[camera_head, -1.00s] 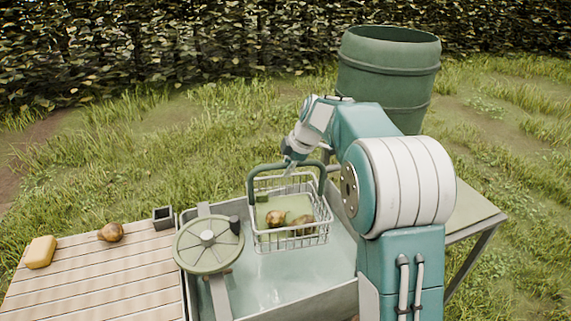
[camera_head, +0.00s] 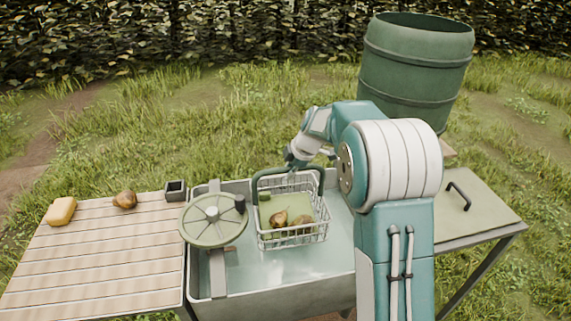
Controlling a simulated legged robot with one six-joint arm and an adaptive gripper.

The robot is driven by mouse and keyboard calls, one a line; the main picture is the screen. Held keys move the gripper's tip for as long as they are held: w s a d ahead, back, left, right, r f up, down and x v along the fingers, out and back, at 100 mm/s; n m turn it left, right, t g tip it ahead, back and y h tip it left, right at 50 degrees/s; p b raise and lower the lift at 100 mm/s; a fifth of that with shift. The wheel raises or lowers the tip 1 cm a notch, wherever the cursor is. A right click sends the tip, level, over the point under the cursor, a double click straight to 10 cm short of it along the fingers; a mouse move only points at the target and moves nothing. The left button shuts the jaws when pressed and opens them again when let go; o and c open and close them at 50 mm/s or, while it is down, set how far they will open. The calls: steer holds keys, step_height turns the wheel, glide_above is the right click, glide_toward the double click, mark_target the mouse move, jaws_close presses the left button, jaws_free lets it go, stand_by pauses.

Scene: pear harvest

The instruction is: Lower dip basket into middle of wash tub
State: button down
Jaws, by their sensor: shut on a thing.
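The dip basket (camera_head: 293,238) is a wire basket with a thick green arched handle (camera_head: 287,172) and a pale green floor. Several brownish pears (camera_head: 279,218) lie inside it. My gripper (camera_head: 291,166) is shut on the handle at its top, with the fingertips partly hidden behind it. The basket hangs upright over the wash tub (camera_head: 275,296), a grey metal basin with pale water. It is in the tub's middle to back part; I cannot tell whether its bottom touches the water. My arm hides the tub's right side.
A green handwheel (camera_head: 213,220) on a metal bar crosses the tub's left side. The slatted board (camera_head: 100,255) at left holds a yellow block (camera_head: 61,211), a pear (camera_head: 125,199) and a small dark square cup (camera_head: 175,190). A green barrel (camera_head: 415,75) stands behind, and a side shelf (camera_head: 480,212) lies right.

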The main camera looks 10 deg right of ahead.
step_height(320, 180, down, 2)
steer(key=d, duration=0.2)
glide_above(292, 220)
steer(key=w, duration=0.1)
step_height(292, 220, down, 7)
steer(key=f, duration=0.3)
steer(key=shift+w+a+f, duration=0.15)
steer(key=shift+w+a, duration=0.05)
steer(key=shift+d+f, duration=0.2)
steer(key=shift+f, duration=0.75)
steer(key=shift+d+f, duration=0.15)
steer(key=shift+f, duration=0.8)
steer(key=shift+a+f, duration=0.2)
steer(key=shift+f, duration=0.95)
steer(key=shift+s+d+f, duration=0.1)
steer(key=shift+s+f, duration=0.45)
steer(key=shift+s, duration=0.05)
steer(key=c, duration=0.5)
jaws_free()
